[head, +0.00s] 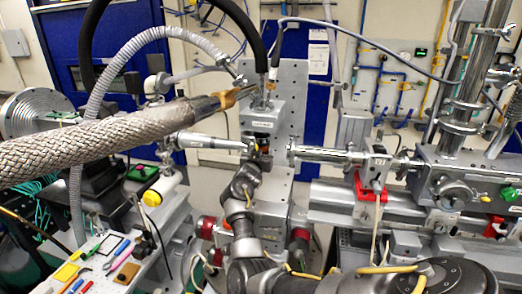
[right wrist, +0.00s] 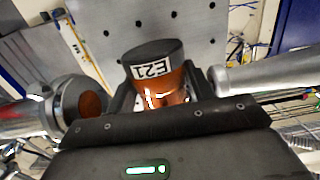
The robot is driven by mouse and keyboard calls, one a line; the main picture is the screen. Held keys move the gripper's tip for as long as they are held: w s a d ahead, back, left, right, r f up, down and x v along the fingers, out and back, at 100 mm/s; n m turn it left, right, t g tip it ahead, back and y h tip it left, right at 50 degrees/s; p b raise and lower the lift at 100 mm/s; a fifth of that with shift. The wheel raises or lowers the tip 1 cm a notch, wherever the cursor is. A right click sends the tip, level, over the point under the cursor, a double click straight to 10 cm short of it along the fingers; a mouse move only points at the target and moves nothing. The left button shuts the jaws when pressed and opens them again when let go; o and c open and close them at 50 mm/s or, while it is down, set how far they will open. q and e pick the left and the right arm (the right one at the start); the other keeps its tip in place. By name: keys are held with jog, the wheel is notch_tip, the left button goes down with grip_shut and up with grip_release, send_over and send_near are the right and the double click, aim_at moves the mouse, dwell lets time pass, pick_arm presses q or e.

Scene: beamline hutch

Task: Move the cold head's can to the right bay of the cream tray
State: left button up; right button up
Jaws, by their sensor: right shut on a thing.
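My right gripper (head: 254,164) reaches up from below to the middle of the head view, just under the grey cold head block (head: 263,117). In the right wrist view my right gripper (right wrist: 166,92) is shut on the can (right wrist: 155,56). The can has a dark end with a white label reading E21, upside down in the picture, and a shiny copper body between the two fingers. In the head view the can is mostly hidden, with only a small orange patch at the jaws. I cannot make out the cream tray or its bays. My left gripper is not in view.
A grey perforated plate (head: 290,110) stands behind the cold head. Steel tubes (head: 325,154) flank the gripper on both sides. A thick braided hose (head: 100,142) crosses the near left. A white bench (head: 110,262) with small coloured tools is at lower left.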

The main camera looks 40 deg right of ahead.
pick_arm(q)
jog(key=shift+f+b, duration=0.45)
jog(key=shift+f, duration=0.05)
pick_arm(e)
jog(key=shift+f, duration=0.95)
